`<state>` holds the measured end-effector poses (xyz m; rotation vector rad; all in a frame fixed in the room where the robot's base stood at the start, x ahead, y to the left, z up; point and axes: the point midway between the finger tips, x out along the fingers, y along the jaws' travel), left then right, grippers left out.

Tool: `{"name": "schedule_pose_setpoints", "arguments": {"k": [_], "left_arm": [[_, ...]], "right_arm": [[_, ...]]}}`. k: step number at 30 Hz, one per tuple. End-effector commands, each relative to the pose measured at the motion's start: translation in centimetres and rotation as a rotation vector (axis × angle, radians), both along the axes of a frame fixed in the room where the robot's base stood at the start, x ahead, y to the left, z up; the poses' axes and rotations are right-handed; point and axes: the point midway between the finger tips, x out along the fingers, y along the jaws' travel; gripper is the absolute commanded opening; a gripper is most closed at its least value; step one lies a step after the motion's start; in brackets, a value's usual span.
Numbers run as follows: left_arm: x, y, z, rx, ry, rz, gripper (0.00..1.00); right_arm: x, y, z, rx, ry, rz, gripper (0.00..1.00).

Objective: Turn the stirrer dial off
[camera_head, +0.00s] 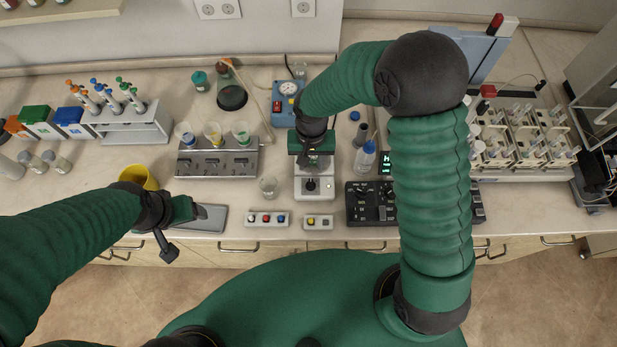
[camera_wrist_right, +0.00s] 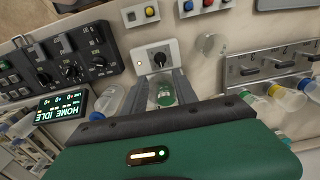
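The stirrer (camera_head: 313,190) is a white box at the bench's middle, with a black dial (camera_head: 311,184) on its front panel. In the right wrist view the dial (camera_wrist_right: 160,58) shows a pale pointer mark, and a small amber light (camera_wrist_right: 138,63) beside it. My right gripper (camera_wrist_right: 164,76) is open, its two fingers apart and pointing toward the dial. The dial lies just past the fingertips; contact does not show. A clear vessel with green contents (camera_wrist_right: 165,97) shows between the fingers. My left gripper (camera_head: 200,212) is far left of the stirrer, near a grey flat pad; its finger opening is unclear.
A black control box (camera_head: 365,203) stands right of the stirrer, with a wash bottle (camera_head: 365,158) behind it. A small glass beaker (camera_head: 268,187) stands to its left. Button boxes (camera_head: 267,219) lie at the front edge. A yellow cup (camera_head: 138,177) is near my left gripper.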

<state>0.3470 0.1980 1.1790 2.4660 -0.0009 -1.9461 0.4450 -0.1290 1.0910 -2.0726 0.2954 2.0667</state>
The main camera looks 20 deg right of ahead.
Motion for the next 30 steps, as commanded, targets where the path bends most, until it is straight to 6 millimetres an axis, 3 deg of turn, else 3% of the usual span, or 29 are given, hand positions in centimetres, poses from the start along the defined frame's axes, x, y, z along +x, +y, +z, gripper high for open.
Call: {"name": "schedule_pose_setpoints", "arguments": {"k": [9,15,26,30], "left_arm": [[0.0,0.0,2.1,0.000,-0.001,0.000,0.73],[0.0,0.0,2.8,0.000,-0.001,0.000,0.73],[0.0,0.0,2.8,0.000,0.000,0.000,0.73],[0.0,0.0,2.8,0.000,-0.001,0.000,0.73]], "right_arm": [[-0.2,0.0,-8.2,-0.001,0.004,0.002,0.35],[-0.1,0.0,-11.6,0.000,0.000,0.002,0.35],[0.0,0.0,-12.6,0.000,-0.002,0.001,0.33],[0.0,0.0,-12.6,0.000,-0.002,0.001,0.15]]}}
